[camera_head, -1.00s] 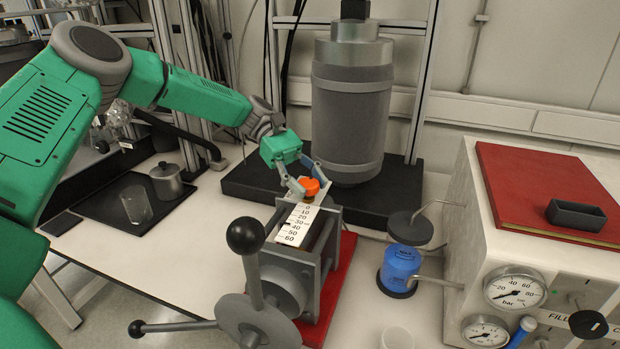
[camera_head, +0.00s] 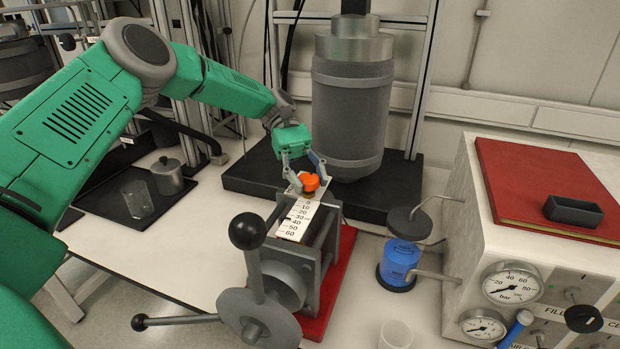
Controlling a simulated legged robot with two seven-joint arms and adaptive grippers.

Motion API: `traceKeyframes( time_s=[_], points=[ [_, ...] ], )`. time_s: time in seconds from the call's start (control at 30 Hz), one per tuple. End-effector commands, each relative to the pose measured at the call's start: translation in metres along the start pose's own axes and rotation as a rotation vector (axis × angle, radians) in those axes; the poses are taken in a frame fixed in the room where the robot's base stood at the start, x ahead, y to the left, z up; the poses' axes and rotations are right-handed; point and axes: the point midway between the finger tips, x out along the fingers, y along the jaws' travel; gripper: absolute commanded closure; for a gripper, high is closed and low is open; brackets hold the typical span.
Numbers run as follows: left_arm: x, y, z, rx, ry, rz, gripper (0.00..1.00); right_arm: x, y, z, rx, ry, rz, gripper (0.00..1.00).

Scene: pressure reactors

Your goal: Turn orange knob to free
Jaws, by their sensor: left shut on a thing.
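The orange knob (camera_head: 310,182) sits at the far end of the grey press device, just beyond the white scale plate (camera_head: 299,219) marked 0 to 60. My left gripper (camera_head: 305,181) reaches in from the left and its fingers come down on both sides of the knob, shut on it. Part of the knob is hidden by the fingers. My right gripper is not in view.
The device's spoked handwheel with black ball handles (camera_head: 247,232) stands in front. A large grey reactor cylinder (camera_head: 349,110) is behind the knob. A blue-filled container (camera_head: 399,261) and a gauge panel (camera_head: 513,285) stand to the right.

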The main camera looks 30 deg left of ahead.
Motion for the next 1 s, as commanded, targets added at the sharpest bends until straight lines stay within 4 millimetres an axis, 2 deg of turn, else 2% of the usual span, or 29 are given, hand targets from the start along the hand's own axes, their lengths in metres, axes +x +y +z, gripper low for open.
traceKeyframes(
  time_s=[0.03,0.1,0.47,0.57,0.83,1.0],
  points=[
    [-0.002,0.001,-0.001,0.000,0.007,0.007,0.62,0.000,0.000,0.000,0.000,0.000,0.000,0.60],
    [-0.002,0.001,-0.001,0.000,0.006,0.007,0.42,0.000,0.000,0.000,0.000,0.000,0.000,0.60],
    [-0.001,-0.001,0.004,0.002,0.005,0.004,0.42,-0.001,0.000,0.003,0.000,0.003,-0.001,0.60],
    [-0.006,0.000,0.015,0.003,0.006,0.004,0.42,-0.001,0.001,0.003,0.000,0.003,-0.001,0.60],
    [-0.028,0.001,0.061,0.003,0.004,0.005,0.42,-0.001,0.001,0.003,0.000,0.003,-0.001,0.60],
    [-0.038,0.001,0.080,0.000,0.002,0.004,0.42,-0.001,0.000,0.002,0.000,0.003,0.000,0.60]
  ],
)
